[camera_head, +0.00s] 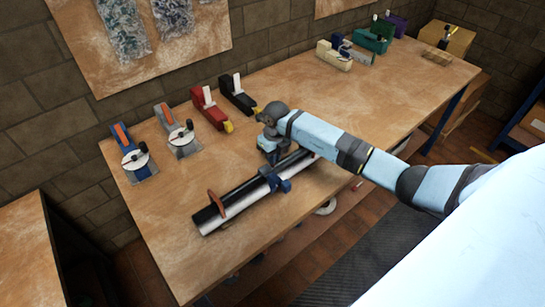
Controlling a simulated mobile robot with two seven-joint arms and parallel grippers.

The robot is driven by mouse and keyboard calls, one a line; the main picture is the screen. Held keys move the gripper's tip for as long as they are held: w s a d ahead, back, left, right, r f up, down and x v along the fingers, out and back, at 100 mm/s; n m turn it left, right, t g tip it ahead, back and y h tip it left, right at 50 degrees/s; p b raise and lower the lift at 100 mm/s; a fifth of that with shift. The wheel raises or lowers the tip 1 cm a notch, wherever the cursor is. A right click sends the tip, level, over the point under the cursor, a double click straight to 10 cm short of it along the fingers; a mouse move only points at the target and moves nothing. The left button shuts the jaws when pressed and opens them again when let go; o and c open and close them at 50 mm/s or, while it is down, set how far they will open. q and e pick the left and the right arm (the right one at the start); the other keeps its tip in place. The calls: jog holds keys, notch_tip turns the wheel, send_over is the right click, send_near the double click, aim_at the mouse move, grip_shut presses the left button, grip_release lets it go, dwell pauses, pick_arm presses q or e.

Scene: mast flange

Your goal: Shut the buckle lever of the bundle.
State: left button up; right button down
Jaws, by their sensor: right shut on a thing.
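The bundle (238,203) lies across the wooden table as long black and white lengths side by side. A reddish-brown piece (217,204) stands up across its left part. A blue buckle (275,181) sits around it right of the middle. My right gripper (273,159) points down at the bundle's far side, just behind the blue buckle. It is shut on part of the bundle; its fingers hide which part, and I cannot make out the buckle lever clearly. My left gripper is not in view.
Along the table's back stand a blue device (138,162), a grey device (181,140), a red dispenser (210,108) and a black dispenser (238,95). Several more stand at the far right. The table (195,262) is clear in front of the bundle.

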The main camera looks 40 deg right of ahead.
aim_at(282, 162)
jog(key=d+y+b, duration=0.1)
jog(key=y, duration=0.1)
jog(key=d+f+y+b, duration=0.1)
jog(key=b, duration=0.1)
jog(key=shift+w+y, duration=0.1)
jog(key=shift+y, duration=0.3)
jog(key=y+b, duration=0.2)
jog(key=d+f+y+b, duration=0.1)
jog(key=y+b, duration=0.1)
jog(key=b, duration=0.1)
jog(key=y+b, duration=0.2)
jog(key=b, duration=0.1)
jog(key=shift+w+d+f+g+y, duration=0.1)
jog(key=shift+d+f+g+y, duration=0.2)
jog(key=shift+d+f+g, duration=0.1)
jog(key=shift+y+b, duration=0.5)
jog(key=shift+b, duration=0.35)
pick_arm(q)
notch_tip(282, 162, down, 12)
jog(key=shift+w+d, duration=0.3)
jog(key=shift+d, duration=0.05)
pick_arm(e)
jog(key=shift+d+y, duration=0.1)
jog(key=shift+y, duration=0.2)
pick_arm(q)
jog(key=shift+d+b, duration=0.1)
jog(key=shift+b, duration=0.25)
